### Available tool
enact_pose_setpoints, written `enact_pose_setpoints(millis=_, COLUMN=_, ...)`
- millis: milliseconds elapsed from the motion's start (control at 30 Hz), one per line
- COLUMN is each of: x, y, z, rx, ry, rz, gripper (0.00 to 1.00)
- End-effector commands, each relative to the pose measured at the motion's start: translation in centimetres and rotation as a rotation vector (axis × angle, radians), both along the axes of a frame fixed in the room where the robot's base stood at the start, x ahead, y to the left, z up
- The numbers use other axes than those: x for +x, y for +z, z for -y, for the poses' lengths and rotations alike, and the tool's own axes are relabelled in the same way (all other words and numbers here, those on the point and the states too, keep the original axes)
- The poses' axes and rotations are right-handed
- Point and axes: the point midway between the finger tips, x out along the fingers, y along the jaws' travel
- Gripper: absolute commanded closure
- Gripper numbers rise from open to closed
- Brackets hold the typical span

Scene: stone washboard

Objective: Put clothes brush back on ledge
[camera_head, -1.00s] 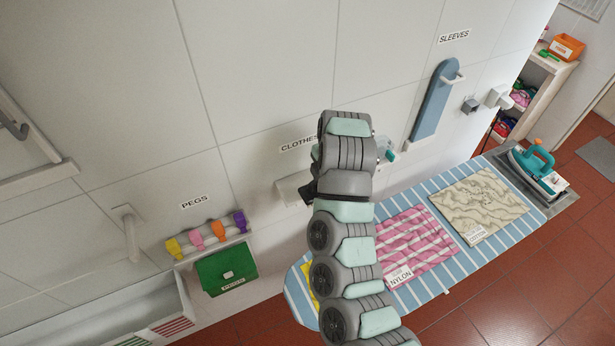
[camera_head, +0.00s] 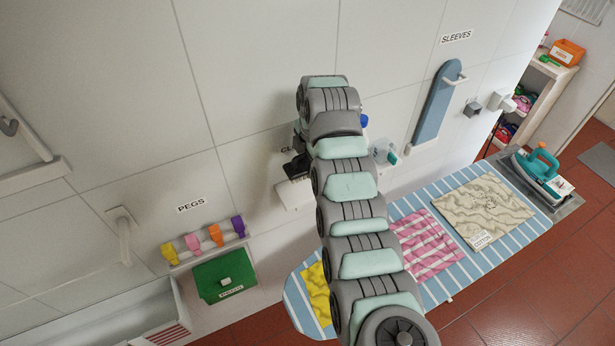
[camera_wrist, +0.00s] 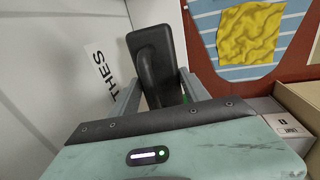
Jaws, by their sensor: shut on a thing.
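The clothes brush shows in the wrist view as a dark, rounded block (camera_wrist: 153,55). My gripper (camera_wrist: 162,88) is shut on it, with one finger at each side. In the head view a dark shape (camera_head: 297,166) at the end of my arm is above the white ledge (camera_head: 291,196); I cannot tell brush from gripper there. The ledge is on the tiled wall under the CLOTHES label, whose end shows in the wrist view (camera_wrist: 100,75). My arm hides part of the ledge and most of the label. Whether the brush touches the ledge cannot be seen.
A striped ironing board (camera_head: 455,268) with cloths stands right of my arm. A peg rail (camera_head: 210,242) and green box (camera_head: 225,277) are at left. A clear cup-like holder (camera_head: 383,153) and a blue sleeve board (camera_head: 436,102) are on the wall to the right.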

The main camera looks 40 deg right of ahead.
Motion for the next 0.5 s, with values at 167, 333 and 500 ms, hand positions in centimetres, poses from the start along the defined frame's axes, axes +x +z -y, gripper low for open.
enact_pose_setpoints(millis=167, x=0.0, y=-2.5, z=-0.1, rx=0.004, ry=0.000, rz=-0.004, gripper=0.79)
enact_pose_setpoints(millis=333, x=0.1, y=-3.6, z=0.0, rx=0.001, ry=-0.001, rz=0.001, gripper=0.79)
enact_pose_setpoints(millis=500, x=0.0, y=-5.2, z=-0.1, rx=0.005, ry=0.001, rz=-0.006, gripper=0.79)
